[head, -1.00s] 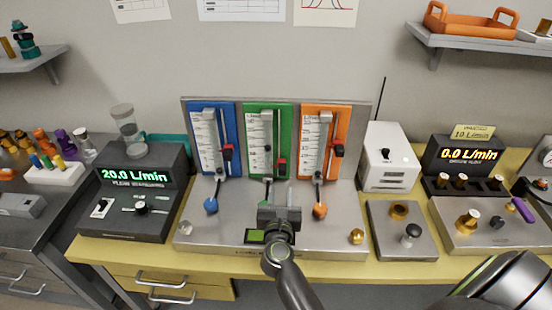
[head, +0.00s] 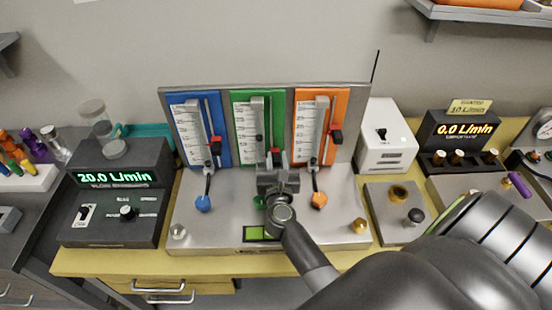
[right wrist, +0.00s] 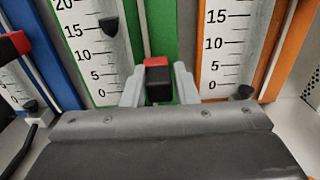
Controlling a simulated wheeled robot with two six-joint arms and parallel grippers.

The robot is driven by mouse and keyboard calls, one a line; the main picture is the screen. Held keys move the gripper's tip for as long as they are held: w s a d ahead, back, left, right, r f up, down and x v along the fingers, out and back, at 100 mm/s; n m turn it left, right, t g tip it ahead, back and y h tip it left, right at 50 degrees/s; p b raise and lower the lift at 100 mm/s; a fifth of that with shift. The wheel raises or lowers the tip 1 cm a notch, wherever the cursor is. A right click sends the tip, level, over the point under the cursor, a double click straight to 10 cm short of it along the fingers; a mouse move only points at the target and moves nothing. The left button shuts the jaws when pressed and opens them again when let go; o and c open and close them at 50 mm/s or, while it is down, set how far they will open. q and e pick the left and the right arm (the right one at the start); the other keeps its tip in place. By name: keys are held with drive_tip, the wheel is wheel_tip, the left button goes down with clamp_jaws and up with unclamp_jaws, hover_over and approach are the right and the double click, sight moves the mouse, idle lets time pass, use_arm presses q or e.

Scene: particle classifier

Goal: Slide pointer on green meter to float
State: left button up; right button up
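The green meter (head: 239,108) stands between the blue and orange ones. Its black float (right wrist: 109,26) sits in the white scale tube beside the 15 mark in the right wrist view. Its red and black pointer (right wrist: 158,78) appears lower than the float in that view, on the rail to the right of the scale. My right gripper (head: 272,158) is at the pointer, and its fingers (right wrist: 159,84) stand on either side of it. I cannot tell whether they press on it. The gripper hides the lower part of the green meter. My left gripper is not in view.
The blue meter (head: 184,104) and orange meter (head: 338,106) stand close on both sides, with their own red and black pointers. Knobs in blue (head: 203,203) and orange (head: 319,200) sit below. A white box (head: 388,145) stands to the right.

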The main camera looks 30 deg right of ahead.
clamp_jaws()
drive_tip(key=shift+r, duration=0.2)
wheel_tip(320, 180, up, 6)
drive_tip(key=p, duration=0.5)
drive_tip(key=shift+p, duration=0.3)
drive_tip(key=shift+f, duration=0.1)
drive_tip(key=shift+o, duration=0.5)
unclamp_jaws()
drive_tip(key=shift+o, duration=0.4)
drive_tip(key=shift+w+f, duration=0.1)
